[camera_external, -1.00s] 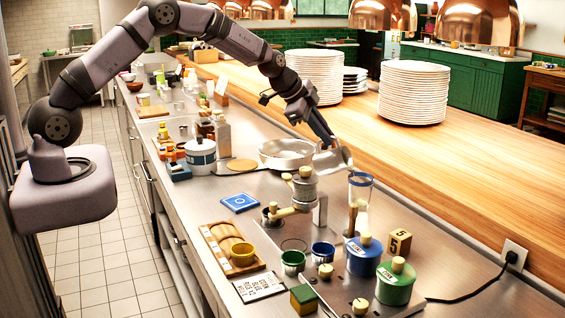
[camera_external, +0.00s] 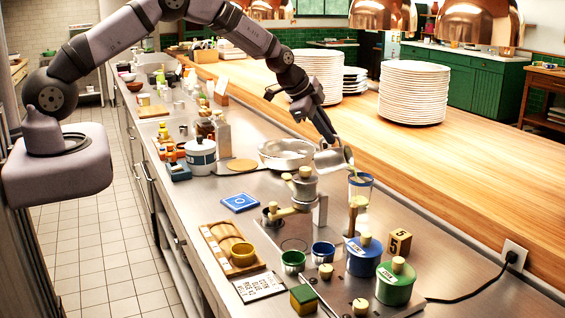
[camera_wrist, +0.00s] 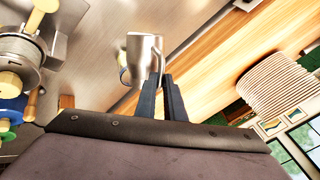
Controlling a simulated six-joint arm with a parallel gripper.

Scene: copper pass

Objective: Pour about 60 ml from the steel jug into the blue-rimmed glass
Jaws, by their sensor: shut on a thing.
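My gripper (camera_external: 330,141) is shut on the steel jug (camera_external: 334,161) and holds it above the counter, tilted with its lip toward the blue-rimmed glass (camera_external: 362,183). The glass stands upright on the counter, just right of and below the jug. A thin yellow-green streak shows at the jug's lip over the glass, and a yellowish tint shows low in the glass; the exact level is too small to read. In the wrist view, the jug (camera_wrist: 144,50) is beyond my fingertips (camera_wrist: 161,88) and hides most of what lies behind it.
A grinder-like device (camera_external: 303,190) stands left of the glass. Blue (camera_external: 364,257) and green (camera_external: 396,283) lidded canisters and a number 5 block (camera_external: 399,241) stand in front. A pan (camera_external: 286,153) is behind left. The wooden ledge (camera_external: 450,170) runs along the right.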

